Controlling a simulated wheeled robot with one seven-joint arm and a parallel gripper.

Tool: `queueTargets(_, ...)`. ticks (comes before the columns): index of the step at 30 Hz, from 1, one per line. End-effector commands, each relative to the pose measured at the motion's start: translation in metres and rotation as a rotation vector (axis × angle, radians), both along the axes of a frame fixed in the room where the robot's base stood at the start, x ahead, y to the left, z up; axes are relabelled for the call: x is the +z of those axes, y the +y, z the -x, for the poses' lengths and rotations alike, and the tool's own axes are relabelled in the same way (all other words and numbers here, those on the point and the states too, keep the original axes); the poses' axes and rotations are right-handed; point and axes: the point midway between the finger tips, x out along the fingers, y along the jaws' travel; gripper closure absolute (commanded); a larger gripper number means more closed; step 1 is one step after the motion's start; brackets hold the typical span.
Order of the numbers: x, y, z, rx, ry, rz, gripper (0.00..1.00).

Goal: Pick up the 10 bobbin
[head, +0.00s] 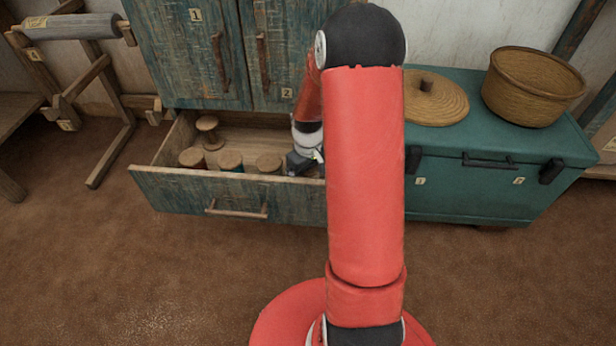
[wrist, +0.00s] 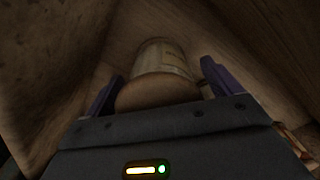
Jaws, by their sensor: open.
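In the wrist view a bobbin (wrist: 162,62) with a pale wound body and a brown rounded end lies between the two purple fingers of my gripper (wrist: 162,72). The fingers stand open on either side of it, with a visible gap at least on the right. Faint marks show on its body, but I cannot read a number. In the head view my gripper (head: 305,160) is down inside the right part of the open drawer (head: 170,185). My arm hides that end of the drawer, and the bobbin at the gripper does not show there.
In the drawer stand a bare wooden spool (head: 208,130), a red bobbin (head: 192,160), a green bobbin (head: 231,163) and a tan one (head: 268,163). The cabinet (head: 185,55) rises behind. A teal chest (head: 470,190) on the right bears a basket (head: 530,88) and a lid (head: 432,100).

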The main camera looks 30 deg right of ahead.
Motion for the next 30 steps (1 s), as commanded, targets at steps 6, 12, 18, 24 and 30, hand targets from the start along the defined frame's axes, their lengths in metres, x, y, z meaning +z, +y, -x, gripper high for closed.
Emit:
queueTargets(6, 0.001, 0.000, 0.000, 0.000, 0.000, 0.000, 0.19)
queueTargets(12, 0.001, 0.000, 0.000, 0.000, 0.000, 0.000, 0.45)
queueTargets(18, 0.001, 0.000, 0.000, 0.000, -0.001, 0.001, 0.65)
queueTargets(24, 0.003, 0.000, 0.000, 0.000, -0.001, 0.001, 0.65)
queueTargets(30, 0.019, 0.000, -0.001, 0.001, -0.004, 0.002, 0.65)
